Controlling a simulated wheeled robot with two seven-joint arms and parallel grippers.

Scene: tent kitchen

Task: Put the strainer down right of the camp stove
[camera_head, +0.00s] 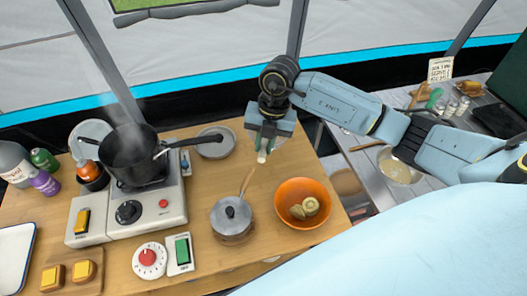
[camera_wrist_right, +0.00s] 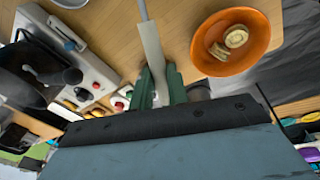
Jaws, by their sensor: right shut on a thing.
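My right gripper (camera_head: 264,143) is above the back part of the wooden table, right of the camp stove and clear of it. It is shut on the strainer, of which a short pale handle end (camera_head: 262,157) shows under the fingers. In the right wrist view a long grey handle (camera_wrist_right: 149,40) runs up from between the green fingers (camera_wrist_right: 158,88). The strainer's bowl is not clearly seen. The camp stove (camera_head: 147,222) stands on the table's left part, with a steaming black pot (camera_head: 130,165) on it. My left gripper is not in view.
Right of the stove are a small lidded saucepan (camera_head: 232,217) and an orange bowl (camera_head: 304,222) holding pale round pieces. A shallow round dish (camera_head: 214,143) lies behind the stove's right side. Bare table (camera_head: 205,178) shows between dish and saucepan. A timer (camera_head: 150,260) stands in front.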

